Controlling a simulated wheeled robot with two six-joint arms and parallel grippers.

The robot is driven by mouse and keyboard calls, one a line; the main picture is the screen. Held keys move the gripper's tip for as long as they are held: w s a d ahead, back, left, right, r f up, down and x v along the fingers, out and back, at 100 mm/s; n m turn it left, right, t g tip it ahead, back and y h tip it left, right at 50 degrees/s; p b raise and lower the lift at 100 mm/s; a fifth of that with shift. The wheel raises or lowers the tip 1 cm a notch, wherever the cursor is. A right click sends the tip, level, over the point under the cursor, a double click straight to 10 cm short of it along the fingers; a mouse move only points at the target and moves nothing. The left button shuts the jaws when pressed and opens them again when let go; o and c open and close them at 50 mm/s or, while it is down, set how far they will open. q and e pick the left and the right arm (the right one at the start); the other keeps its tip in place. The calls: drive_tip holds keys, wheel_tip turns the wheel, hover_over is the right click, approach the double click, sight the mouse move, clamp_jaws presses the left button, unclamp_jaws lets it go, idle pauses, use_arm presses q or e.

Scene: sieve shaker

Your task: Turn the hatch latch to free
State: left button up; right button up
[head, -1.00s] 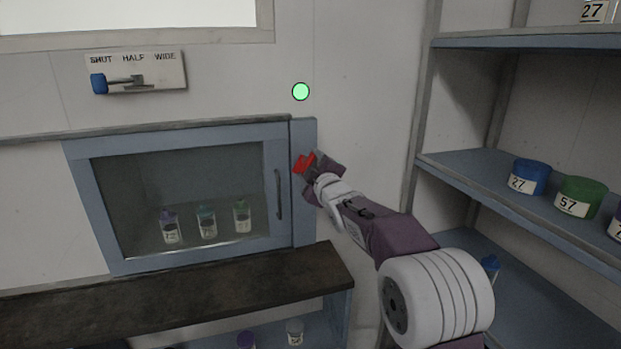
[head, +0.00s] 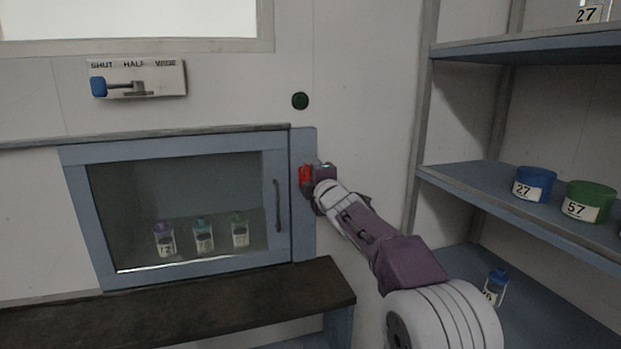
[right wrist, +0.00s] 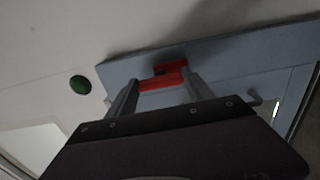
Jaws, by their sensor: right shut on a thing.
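The hatch (head: 275,145) is a blue-framed glass door in the wall with a vertical handle (head: 278,205) on its right side. The red latch (head: 304,175) sits on the blue strip right of the door. My right gripper (head: 312,176) is at the latch and shut on it. In the right wrist view the red latch (right wrist: 163,76) lies between the two fingers of the right gripper (right wrist: 160,90), against the blue strip. A round lamp (head: 300,101) above the strip is dark green. My left gripper is not in view.
Several bottles (head: 203,235) stand behind the glass. A dark ledge (head: 180,305) runs below the hatch. A sign with a blue-knobbed lever (head: 137,79) is above left. Shelves with tubs (head: 535,183) stand at the right.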

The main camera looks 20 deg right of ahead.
drive_tip(key=shift+f, duration=0.15)
drive_tip(key=o, duration=1.4)
drive_tip(key=shift+a, duration=0.1)
drive_tip(key=shift+c, duration=0.2)
drive_tip(key=shift+s, duration=0.2)
drive_tip(key=s+b, duration=0.2)
drive_tip(key=s, duration=0.6)
drive_tip(key=shift+s, duration=0.4)
